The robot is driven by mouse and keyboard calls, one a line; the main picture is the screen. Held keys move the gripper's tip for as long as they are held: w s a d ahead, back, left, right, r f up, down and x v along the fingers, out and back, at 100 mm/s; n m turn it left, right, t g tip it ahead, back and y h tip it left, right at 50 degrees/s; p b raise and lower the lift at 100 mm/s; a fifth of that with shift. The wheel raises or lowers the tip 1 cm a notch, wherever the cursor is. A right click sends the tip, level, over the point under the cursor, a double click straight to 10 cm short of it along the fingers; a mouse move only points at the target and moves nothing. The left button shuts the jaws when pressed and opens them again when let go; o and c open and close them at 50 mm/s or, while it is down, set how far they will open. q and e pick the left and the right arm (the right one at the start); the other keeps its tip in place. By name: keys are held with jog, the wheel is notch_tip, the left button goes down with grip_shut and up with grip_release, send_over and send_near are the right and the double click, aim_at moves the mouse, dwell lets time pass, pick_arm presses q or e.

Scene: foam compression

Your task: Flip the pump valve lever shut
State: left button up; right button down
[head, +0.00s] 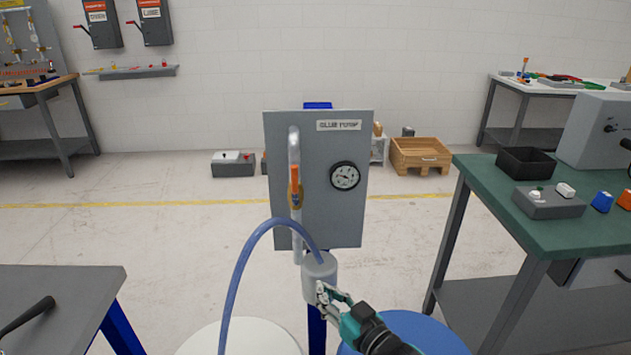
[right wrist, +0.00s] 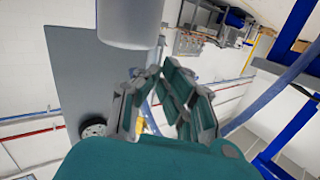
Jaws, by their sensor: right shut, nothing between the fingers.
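The glue pump panel (head: 330,220) is a grey upright board on a blue post. The orange valve lever (head: 295,178) points up along the vertical pipe (head: 294,148), above a brass valve body (head: 295,197). My right gripper (head: 325,292) is shut and empty, low in front of the grey pump cylinder (head: 318,270) and below the lever; I cannot tell whether it touches the cylinder. In the right wrist view the fingers (right wrist: 156,78) are close together beside the cylinder (right wrist: 128,22); the lever cannot be made out clearly there. My left gripper is not in view.
A pressure gauge (head: 345,176) sits right of the lever. A blue hose (head: 240,265) arches from the cylinder to the front left. A white drum (head: 240,338) and a blue drum (head: 425,325) stand below. A green-topped bench (head: 500,222) is at right.

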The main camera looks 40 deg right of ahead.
aim_at(295, 179)
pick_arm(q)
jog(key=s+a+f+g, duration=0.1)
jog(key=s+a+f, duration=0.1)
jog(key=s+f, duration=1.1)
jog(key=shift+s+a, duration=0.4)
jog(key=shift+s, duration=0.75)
pick_arm(e)
jog(key=s+d+r+n+t+y, duration=0.2)
jog(key=r+y, duration=0.3)
jog(key=r, duration=0.3)
jog(key=s+d+r+n+t+y, duration=0.2)
jog(key=r+t+y, duration=0.3)
jog(key=r, duration=0.3)
jog(key=shift+s+d+n+y, duration=0.3)
jog(key=shift+d+n+y, duration=0.2)
jog(key=shift+d+n, duration=0.35)
jog(key=shift+r, duration=0.15)
pick_arm(q)
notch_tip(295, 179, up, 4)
jog(key=p, duration=0.4)
pick_arm(e)
jog(key=w+f+x, duration=0.1)
jog(key=f+x, duration=0.1)
jog(key=x, duration=1.1)
jog(key=shift+w+a, duration=0.35)
